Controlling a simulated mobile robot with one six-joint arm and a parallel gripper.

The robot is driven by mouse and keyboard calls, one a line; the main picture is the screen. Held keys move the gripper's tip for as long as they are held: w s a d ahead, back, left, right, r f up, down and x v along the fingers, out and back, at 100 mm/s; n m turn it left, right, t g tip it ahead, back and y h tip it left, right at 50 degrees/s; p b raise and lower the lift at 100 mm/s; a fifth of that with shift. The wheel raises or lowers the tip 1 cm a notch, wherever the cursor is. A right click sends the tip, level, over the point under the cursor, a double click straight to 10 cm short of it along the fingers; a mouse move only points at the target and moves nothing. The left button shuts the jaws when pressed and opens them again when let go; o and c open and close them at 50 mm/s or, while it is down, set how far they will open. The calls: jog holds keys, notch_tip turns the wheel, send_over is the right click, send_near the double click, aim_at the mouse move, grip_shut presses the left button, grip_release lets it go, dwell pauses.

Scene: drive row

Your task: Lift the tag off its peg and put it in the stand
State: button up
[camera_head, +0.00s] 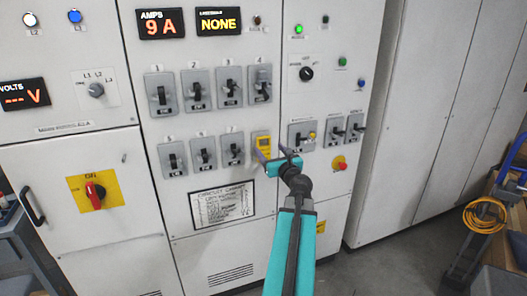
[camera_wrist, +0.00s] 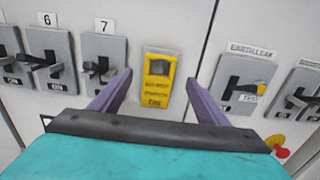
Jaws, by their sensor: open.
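A yellow plate (camera_head: 263,142) with a dark grey square near its top and small dark print below is on the white panel, right of switch 7; it may be the tag. In the wrist view the plate (camera_wrist: 157,82) is upright and lies between the two purple fingers as seen from behind. My gripper (camera_head: 272,153) is open and empty in front of it, and the wrist view shows the gripper (camera_wrist: 158,77) with a finger on each side. I cannot tell how far the fingertips are from the panel. No peg or stand can be made out.
Switch 7 (camera_wrist: 104,65) is close left of the fingers, and the earth leak switch (camera_wrist: 240,85) is close right. A red emergency button (camera_head: 339,163) on yellow sits lower right. A blue trolley with a coiled orange cable (camera_head: 484,215) stands at the right. Grey floor (camera_head: 385,262) is clear before the cabinets.

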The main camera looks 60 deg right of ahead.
aim_at(264, 149)
jog(key=shift+p+x, duration=0.55)
jog(key=shift+x, duration=2.05)
jog(key=shift+r, duration=0.1)
jog(key=c, duration=1.1)
jog(key=shift+a+r+p, duration=0.1)
jog(key=shift+r+p, duration=0.1)
jog(key=shift+p, duration=0.25)
jog(key=shift+c, duration=0.2)
